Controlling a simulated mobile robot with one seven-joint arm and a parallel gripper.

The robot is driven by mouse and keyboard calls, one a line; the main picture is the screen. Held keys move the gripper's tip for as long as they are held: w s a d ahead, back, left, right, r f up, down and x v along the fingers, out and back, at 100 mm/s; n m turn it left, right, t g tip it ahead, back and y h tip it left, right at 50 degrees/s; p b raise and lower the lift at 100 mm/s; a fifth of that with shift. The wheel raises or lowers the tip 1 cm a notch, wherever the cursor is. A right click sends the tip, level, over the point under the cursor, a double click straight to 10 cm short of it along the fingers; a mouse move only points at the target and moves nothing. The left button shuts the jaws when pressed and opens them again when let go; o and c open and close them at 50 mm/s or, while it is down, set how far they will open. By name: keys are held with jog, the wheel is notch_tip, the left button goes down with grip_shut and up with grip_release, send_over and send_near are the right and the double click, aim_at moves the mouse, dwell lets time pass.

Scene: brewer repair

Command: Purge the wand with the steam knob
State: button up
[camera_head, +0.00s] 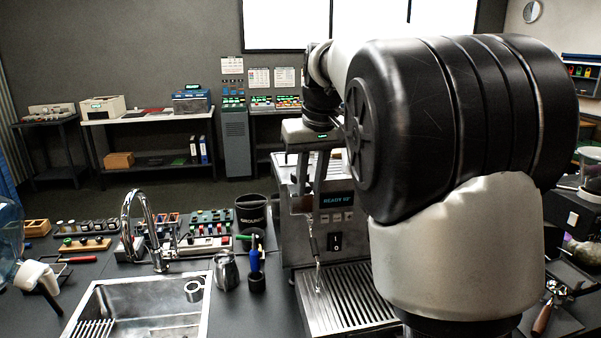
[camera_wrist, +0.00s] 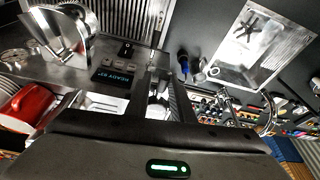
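The espresso machine (camera_head: 340,225) stands right of the sink, its lit display (camera_head: 337,199) reading ready. The display also shows in the wrist view (camera_wrist: 112,77). The thin steam wand (camera_head: 316,262) hangs at the machine's left front, its tip over the drip tray (camera_head: 350,297). My gripper (camera_head: 310,182) points down at the machine's upper left front corner, above the wand. In the wrist view my two fingers (camera_wrist: 164,88) are apart, with a small metallic part between them. I cannot tell whether they touch it. The steam knob is not clearly visible.
A steel pitcher (camera_head: 227,270) and a blue-handled brush (camera_head: 254,258) stand between the sink (camera_head: 150,305) and the machine. A dark knock bin (camera_head: 251,214) is behind them. My arm hides the machine's right side.

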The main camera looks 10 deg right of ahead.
jog(key=w+d+n+g+y+p, duration=0.2)
jog(key=w+d+n+p, duration=0.3)
jog(key=n, duration=0.8)
jog(key=shift+d+n+g+y, duration=0.3)
jog(key=shift+d+y, duration=0.1)
jog(key=shift+d, duration=0.05)
dwell(0.5)
jog(key=shift+s+f, duration=0.1)
dwell(1.9)
